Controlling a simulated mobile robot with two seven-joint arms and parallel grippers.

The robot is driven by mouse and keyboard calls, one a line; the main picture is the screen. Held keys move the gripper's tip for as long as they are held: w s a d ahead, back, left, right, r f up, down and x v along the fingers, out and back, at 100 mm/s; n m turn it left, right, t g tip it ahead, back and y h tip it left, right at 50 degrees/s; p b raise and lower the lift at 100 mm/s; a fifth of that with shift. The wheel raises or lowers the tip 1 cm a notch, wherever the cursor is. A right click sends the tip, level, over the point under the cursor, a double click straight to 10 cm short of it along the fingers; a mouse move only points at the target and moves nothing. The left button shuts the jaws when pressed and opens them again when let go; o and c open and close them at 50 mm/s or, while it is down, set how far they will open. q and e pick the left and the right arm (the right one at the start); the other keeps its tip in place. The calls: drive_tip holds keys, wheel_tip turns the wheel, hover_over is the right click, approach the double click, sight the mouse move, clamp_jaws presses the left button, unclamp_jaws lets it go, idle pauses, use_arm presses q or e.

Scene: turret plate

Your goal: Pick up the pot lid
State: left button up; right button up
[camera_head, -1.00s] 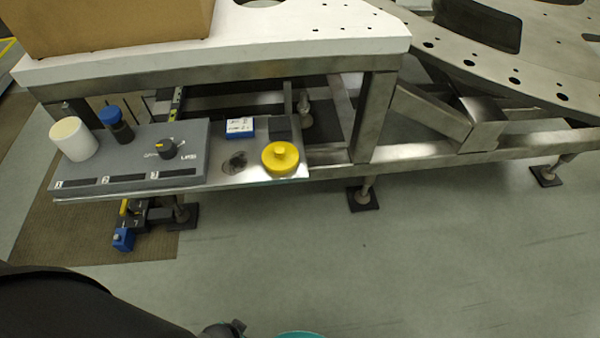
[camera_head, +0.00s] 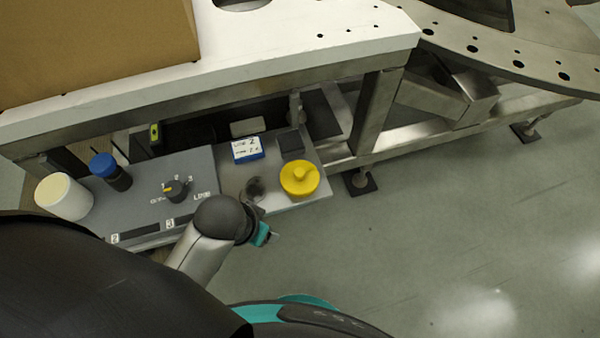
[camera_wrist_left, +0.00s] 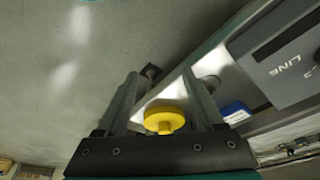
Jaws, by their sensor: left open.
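The yellow round pot lid (camera_head: 299,179) with a knob on top sits at the right end of the metal shelf. My left gripper (camera_head: 264,235) is in front of the shelf edge, nearer the camera and a little left of the lid. In the left wrist view, the gripper (camera_wrist_left: 160,74) is open and empty, and the lid (camera_wrist_left: 164,118) shows between its two fingers, apart from them. Whether a pot is under the lid cannot be told. My right gripper is not in view.
A blue-and-white box (camera_head: 247,150) and a dark square (camera_head: 292,145) lie behind the lid. A grey panel (camera_head: 200,163) with a knob, a white cylinder (camera_head: 63,196) and a blue-capped bottle (camera_head: 110,171) is left. The white tabletop (camera_head: 300,40) overhangs behind. Floor at right is clear.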

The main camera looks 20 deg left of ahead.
use_arm(q)
drive_tip(key=w+d+r+m+h, duration=0.3)
drive_tip(key=w+d+r+m, duration=0.3)
drive_tip(key=w+d+m, duration=0.15)
wheel_tip(320, 180, up, 9)
drive_tip(key=m+g+y, duration=0.3)
drive_tip(key=m, duration=1.1)
hover_over(299, 171)
wheel_tip(299, 171, down, 10)
drive_tip(key=shift+d+b, duration=0.15)
drive_tip(key=shift+b, duration=1)
wheel_tip(299, 171, down, 4)
drive_tip(key=shift+f+b, duration=0.15)
drive_tip(key=shift+b, duration=0.75)
drive_tip(key=shift+f, duration=0.35)
drive_tip(key=shift+y, duration=0.3)
drive_tip(key=shift+c, duration=1)
drive_tip(key=c, duration=0.6)
clamp_jaws()
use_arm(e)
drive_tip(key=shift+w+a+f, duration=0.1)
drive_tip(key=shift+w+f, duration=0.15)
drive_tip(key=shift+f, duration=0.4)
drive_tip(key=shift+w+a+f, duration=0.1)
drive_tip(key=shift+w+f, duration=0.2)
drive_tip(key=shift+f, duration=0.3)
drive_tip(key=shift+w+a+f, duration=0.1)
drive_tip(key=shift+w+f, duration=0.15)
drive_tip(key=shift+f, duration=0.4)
